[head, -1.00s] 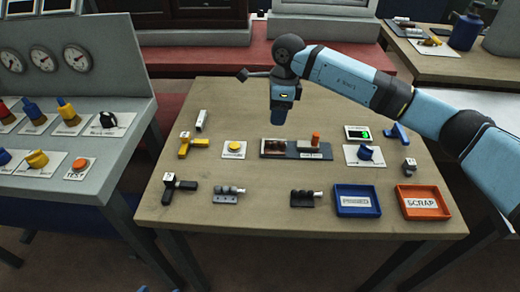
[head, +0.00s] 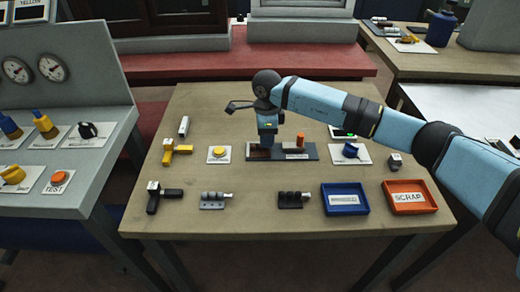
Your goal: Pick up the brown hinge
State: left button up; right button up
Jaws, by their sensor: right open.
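A brown piece (head: 259,154), which looks like the brown hinge, sits in the left part of a dark fixture (head: 311,152) at the middle of the table. My right gripper (head: 267,140) points down right over it and hides part of it. That gripper is open; whether its fingers touch the piece I cannot tell. A dark hinge-like part (head: 290,200) and a grey one (head: 212,201) lie apart in the front row. My left gripper is out of view.
An upright orange peg (head: 300,141) stands on the fixture's right part. A blue tray (head: 345,210) and an orange SCRAP tray (head: 430,208) are at front right. A yellow button (head: 218,152) and yellow tee-shaped part (head: 176,150) are to the left.

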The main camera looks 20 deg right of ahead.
aim_at(260, 151)
notch_tip(260, 151, down, 3)
jog(key=shift+f, duration=0.1)
grip_shut()
